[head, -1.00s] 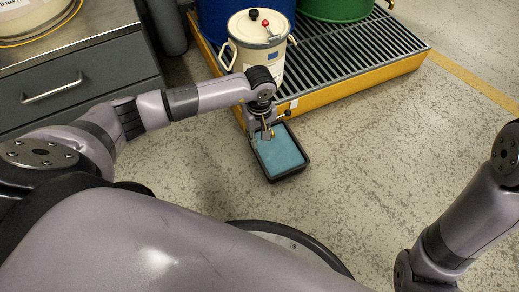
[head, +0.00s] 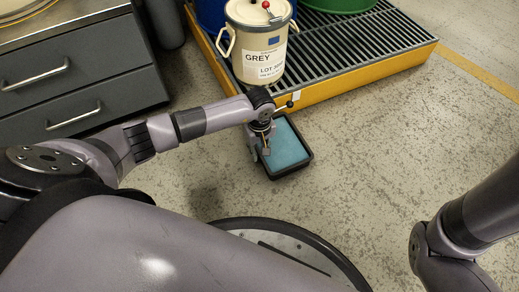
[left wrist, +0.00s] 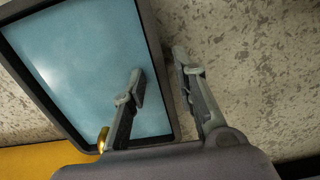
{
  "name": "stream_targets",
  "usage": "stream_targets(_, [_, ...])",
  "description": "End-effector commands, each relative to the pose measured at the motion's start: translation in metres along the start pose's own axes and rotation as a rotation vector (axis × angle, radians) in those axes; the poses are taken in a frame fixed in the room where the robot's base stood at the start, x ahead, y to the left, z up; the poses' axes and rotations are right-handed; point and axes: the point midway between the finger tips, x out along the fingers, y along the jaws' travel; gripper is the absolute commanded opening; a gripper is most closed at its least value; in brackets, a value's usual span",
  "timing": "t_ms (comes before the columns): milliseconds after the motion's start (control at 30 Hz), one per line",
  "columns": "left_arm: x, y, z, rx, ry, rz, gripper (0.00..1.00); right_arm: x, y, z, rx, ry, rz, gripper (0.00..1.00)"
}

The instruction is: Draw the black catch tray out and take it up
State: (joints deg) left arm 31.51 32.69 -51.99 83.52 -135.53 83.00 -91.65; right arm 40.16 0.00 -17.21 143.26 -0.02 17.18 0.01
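The black catch tray (head: 307,163) lies on the floor in front of the yellow pallet, with a light blue surface inside it. It also shows in the left wrist view (left wrist: 165,75). My left gripper (head: 259,152) is at the tray's left side, pointing down. In the left wrist view its fingers (left wrist: 160,75) are apart, one over the blue inside and one outside the wall, with the rim between them. I see a gap beside the rim, so it is not clamped. My right arm shows at lower right, but its gripper is out of frame.
A cream can (head: 240,50) labelled GREY stands on the grated yellow spill pallet (head: 360,70) behind the tray. A small black-knobbed lever (head: 290,104) is near the tray's far end. A brass part (left wrist: 103,140) shows in the wrist view. Grey drawers (head: 90,85) are at left; floor at right is clear.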

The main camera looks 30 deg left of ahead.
Motion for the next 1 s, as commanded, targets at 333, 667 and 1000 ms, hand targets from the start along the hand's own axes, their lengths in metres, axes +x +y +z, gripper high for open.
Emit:
stream_targets(333, [-0.0003, 0.0, 0.0002, 0.0, 0.0, 0.0, 0.11, 0.0002, -0.0001, -0.0002, 0.0, 0.001, 0.0, 0.0])
stream_targets(667, [-0.0004, 0.0, 0.0002, 0.0, 0.0, 0.0, 0.0, 0.0001, -0.0001, -0.0001, 0.0, 0.0, 0.0, 0.0])
stream_targets(1000, [-0.0004, 0.0001, 0.0001, 0.0, 0.0, 0.0, 0.0, 0.0001, 0.0, 0.0001, 0.0, 0.0, 0.0, 0.0])
